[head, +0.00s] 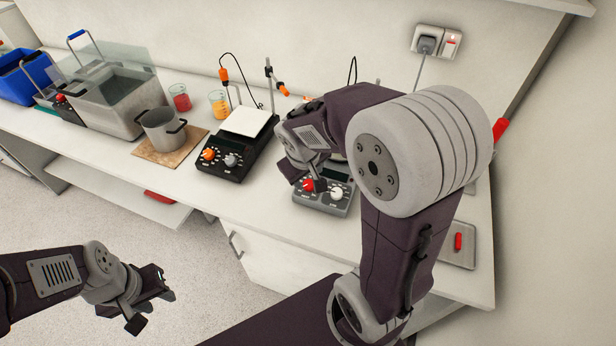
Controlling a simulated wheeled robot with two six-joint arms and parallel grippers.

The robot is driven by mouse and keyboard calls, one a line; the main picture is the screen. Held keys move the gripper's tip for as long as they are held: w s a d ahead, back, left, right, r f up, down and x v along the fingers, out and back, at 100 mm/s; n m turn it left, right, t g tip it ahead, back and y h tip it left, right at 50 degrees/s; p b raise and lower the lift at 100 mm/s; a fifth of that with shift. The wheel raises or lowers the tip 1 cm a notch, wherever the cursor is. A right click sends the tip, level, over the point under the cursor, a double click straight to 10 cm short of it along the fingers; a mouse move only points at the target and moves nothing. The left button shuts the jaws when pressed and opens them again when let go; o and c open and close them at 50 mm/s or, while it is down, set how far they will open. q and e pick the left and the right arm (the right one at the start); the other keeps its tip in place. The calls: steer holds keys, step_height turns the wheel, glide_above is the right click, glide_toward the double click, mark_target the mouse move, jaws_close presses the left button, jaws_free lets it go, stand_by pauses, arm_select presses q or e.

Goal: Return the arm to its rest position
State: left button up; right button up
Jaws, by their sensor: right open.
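My right arm reaches in from the lower right and bends over the bench. Its gripper (305,178) is open and points down just above or in front of the right-hand grey stirrer unit (325,200). My left gripper (154,302) is open and empty over the floor, in front of the bench and apart from everything.
A wall socket (436,42) is behind. The floor at left is clear.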

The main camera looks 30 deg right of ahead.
steer(key=shift+s+a+r, duration=0.15)
steer(key=shift+s+r, duration=0.05)
steer(key=shift+r, duration=0.45)
steer(key=s+a+f+m+g+y, duration=0.1)
steer(key=s+a+f+g+y, duration=0.1)
steer(key=s+a+f, duration=0.4)
steer(key=s+f, duration=0.2)
steer(key=s, duration=0.1)
steer(key=shift+s+f+m+y, duration=0.15)
steer(key=shift+s+m+y, duration=0.25)
